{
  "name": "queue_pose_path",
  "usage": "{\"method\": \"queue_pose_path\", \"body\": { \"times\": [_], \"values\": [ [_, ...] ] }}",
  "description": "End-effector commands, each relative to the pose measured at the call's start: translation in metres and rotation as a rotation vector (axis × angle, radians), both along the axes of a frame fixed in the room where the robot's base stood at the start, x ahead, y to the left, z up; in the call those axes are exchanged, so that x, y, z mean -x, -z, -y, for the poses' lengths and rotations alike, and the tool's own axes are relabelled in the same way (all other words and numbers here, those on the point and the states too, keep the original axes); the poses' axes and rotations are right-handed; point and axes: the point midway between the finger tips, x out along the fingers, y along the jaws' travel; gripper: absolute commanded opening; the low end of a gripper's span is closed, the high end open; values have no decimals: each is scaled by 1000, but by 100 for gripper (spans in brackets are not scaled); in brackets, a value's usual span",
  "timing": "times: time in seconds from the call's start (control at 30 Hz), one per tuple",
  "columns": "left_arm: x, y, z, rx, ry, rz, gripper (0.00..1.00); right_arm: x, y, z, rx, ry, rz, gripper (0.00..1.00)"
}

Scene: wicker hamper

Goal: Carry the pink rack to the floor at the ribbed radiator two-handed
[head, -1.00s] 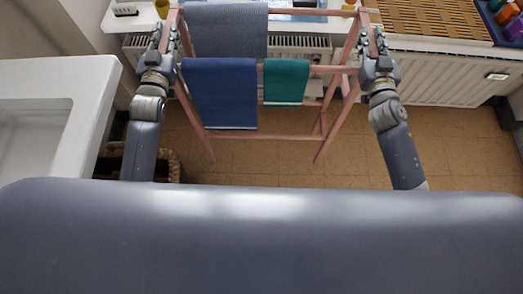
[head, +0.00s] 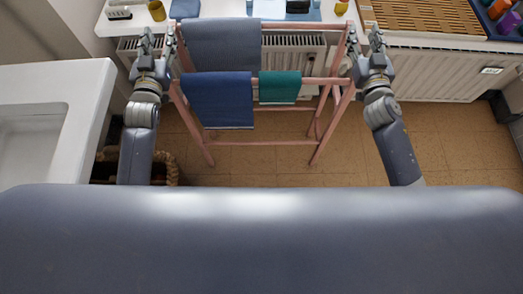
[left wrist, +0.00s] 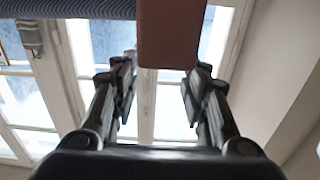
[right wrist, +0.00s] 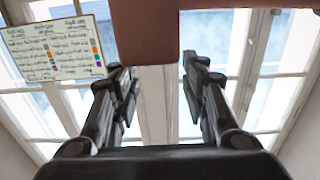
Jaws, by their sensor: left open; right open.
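The pink rack (head: 262,143) stands upright, its feet seeming to rest on the tiled floor. A grey-blue towel (head: 222,45), a dark blue towel (head: 220,100) and a teal cloth (head: 279,87) hang on it. My left gripper (head: 158,38) is open at the rack's left upper end; my right gripper (head: 364,40) is open at the right upper end. In the left wrist view the rack's end (left wrist: 172,35) shows just beyond the parted fingers; in the right wrist view the other end (right wrist: 145,30) does too. A white ribbed radiator (head: 295,52) is behind the rack, partly hidden.
A white tabletop or sill (head: 125,24) with small items runs behind the rack. A second white ribbed panel (head: 440,75) is at right under a slatted wooden top (head: 425,17). A white basin (head: 85,85) and wicker basket (head: 165,165) are at left. Floor (head: 260,172) in front is clear.

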Motion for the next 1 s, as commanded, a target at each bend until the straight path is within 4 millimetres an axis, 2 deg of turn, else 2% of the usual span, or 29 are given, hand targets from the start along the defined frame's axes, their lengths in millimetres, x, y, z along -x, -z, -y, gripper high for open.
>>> {"method": "queue_pose_path", "body": {
  "times": [0.4,0.53,0.83,1.0],
  "values": [
    [77,2,1,2,0,-3,41,0,0,0,0,0,-1,41],
    [96,0,1,2,0,-1,41,0,0,0,0,0,-1,41],
    [113,0,1,1,-1,0,41,4,1,0,-1,0,-1,41],
    [113,0,1,1,-1,1,41,24,2,0,-3,-1,-3,41]
  ]
}}
